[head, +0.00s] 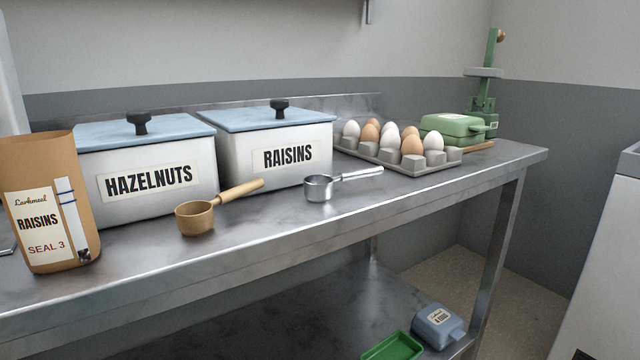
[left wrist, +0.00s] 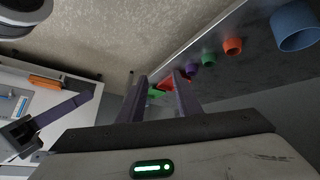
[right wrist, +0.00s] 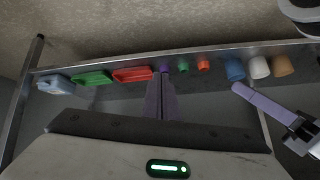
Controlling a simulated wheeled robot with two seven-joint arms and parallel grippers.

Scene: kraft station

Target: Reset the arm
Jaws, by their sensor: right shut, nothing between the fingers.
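Neither gripper shows in the head view. In the left wrist view my left gripper (left wrist: 159,84) has its two purple fingers apart with a gap between them. It is open, and nothing is seen held; coloured items appear beyond the fingertips. In the right wrist view my right gripper (right wrist: 161,80) has its fingers together, shut and empty. The lower shelf lies beyond its tips, apart from them as far as I can tell.
The steel bench (head: 350,212) holds a hazelnuts bin (head: 150,205), raisins bin (head: 285,178), raisins bag (head: 50,165), wooden scoop (head: 195,217), metal scoop (head: 318,188), egg tray (head: 435,163) and green box (head: 452,125). A blue container (head: 438,325) and green tray (head: 393,347) sit below.

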